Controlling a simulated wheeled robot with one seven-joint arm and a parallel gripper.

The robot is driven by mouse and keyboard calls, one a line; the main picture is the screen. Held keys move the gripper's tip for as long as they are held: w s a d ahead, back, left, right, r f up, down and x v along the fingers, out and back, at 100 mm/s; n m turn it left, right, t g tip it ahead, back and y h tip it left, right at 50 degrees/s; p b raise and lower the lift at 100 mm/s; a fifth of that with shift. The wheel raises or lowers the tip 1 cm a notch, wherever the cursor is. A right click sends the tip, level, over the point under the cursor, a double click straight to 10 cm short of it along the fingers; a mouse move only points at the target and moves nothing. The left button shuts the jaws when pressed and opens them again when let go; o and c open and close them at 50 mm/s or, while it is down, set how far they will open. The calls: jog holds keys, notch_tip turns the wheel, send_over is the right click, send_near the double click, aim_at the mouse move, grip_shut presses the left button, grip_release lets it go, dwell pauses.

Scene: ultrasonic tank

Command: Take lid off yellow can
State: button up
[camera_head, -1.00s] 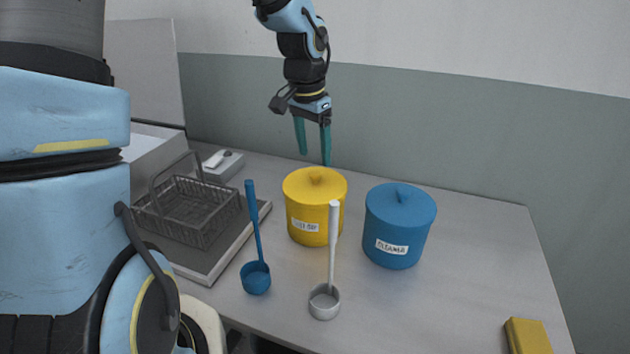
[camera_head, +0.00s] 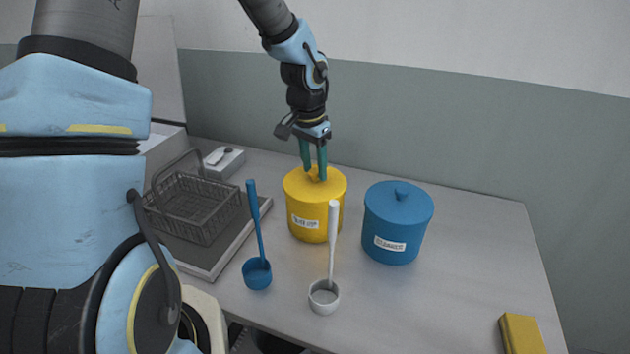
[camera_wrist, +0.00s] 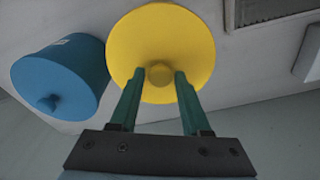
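The yellow can (camera_head: 308,216) stands upright on the table with its yellow lid (camera_head: 330,183) on top, and a white label on its front. My gripper (camera_head: 314,175) points down at the lid. In the wrist view, the green fingers (camera_wrist: 156,80) stand on either side of the lid's round knob (camera_wrist: 158,74), with a gap showing between them and the knob. The fingers are open and hold nothing. The lid (camera_wrist: 160,30) fills the middle of the wrist view. Whether the fingertips touch the lid cannot be told.
A blue lidded can (camera_head: 397,225) stands right of the yellow one. A blue ladle (camera_head: 256,272) and a white ladle (camera_head: 324,295) stand in front. A wire basket (camera_head: 192,208) is at left. A yellow block (camera_head: 521,334) lies at the right front. The table's right side is mostly clear.

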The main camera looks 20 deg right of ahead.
grip_shut()
jog(key=shift+r, duration=0.15)
